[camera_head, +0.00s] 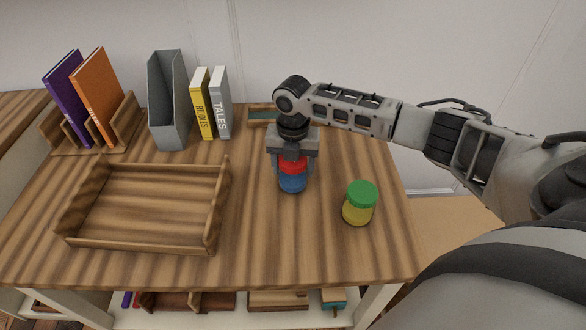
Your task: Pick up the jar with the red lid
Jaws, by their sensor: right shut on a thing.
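A jar with a red lid and a blue body (292,182) stands upright on the wooden table, right of the middle. My right gripper (292,168) comes down on it from above and is shut on it around the red lid. The fingers hide part of the lid. The jar's base seems at or very near the table top; I cannot tell if it touches. My left gripper is not in view.
A yellow jar with a green lid (359,204) stands to the right. An empty wooden tray (218,218) lies at the left. Behind are a grey file holder (168,110), a yellow book (202,104), a grey book (220,103) and a wooden rack (127,121) with books. The front table strip is clear.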

